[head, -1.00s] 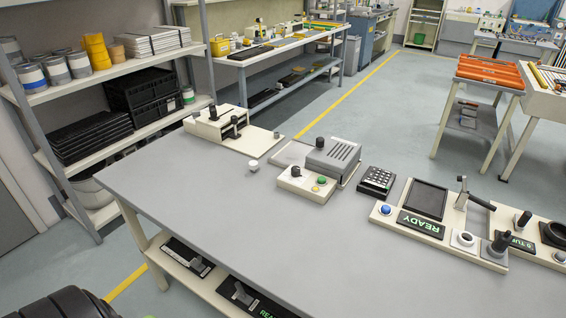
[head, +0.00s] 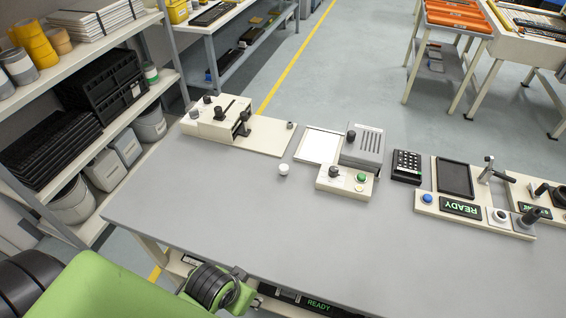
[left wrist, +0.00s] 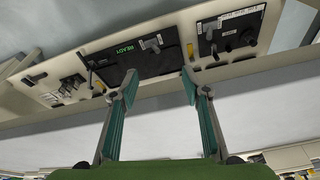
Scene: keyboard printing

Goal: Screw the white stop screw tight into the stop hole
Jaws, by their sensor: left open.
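A small white knob-like piece (head: 283,169), which looks like the white stop screw, stands alone on the grey table (head: 240,222). It is in front of the cream fixture (head: 222,118) and left of the small cream control box (head: 344,182). I cannot make out the stop hole in either view. My left arm, green with a black ribbed joint, shows at the bottom left of the head view, well short of the white piece. In the left wrist view my left gripper (left wrist: 158,75) is open, with nothing between its fingers. My right gripper is not in view.
A grey vented box (head: 363,143), a keypad (head: 406,166) and a station with a READY display (head: 460,207) stand along the table's far side. The near table is clear. A lower shelf (left wrist: 265,15) holds panels and levers. A storage rack is at the left.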

